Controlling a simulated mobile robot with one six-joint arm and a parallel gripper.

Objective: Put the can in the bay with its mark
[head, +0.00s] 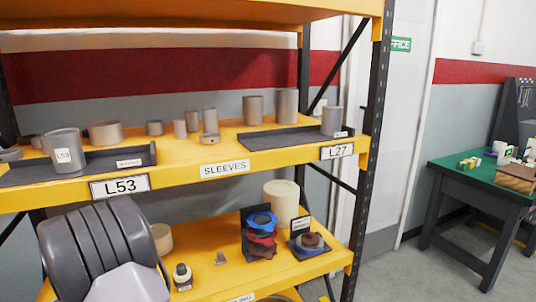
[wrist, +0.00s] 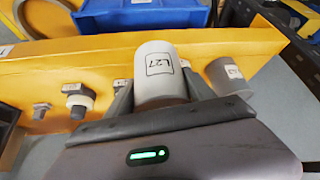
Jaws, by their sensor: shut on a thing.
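My gripper (wrist: 160,84) is shut on a pale grey can (wrist: 155,62) marked L27; the mark faces the wrist camera. The can sits between the two dark fingers. Neither the held can nor the fingers can be made out in the head view. In the head view, the L27 bay is a dark tray (head: 270,139) at the right of the upper shelf, above the L27 plate (head: 337,152). A grey can (head: 331,121) stands at its right end. The L53 bay is a dark tray (head: 110,167) at the left, with a can marked L53 (head: 66,155) in it.
Several loose grey sleeves (head: 193,122) stand behind and between the trays. A dark rack post (head: 375,90) bounds the shelf on the right. The lower shelf (head: 215,278) holds rings and small parts. The wrist view shows a blue bin (wrist: 210,14) and a grey cylinder (wrist: 222,77).

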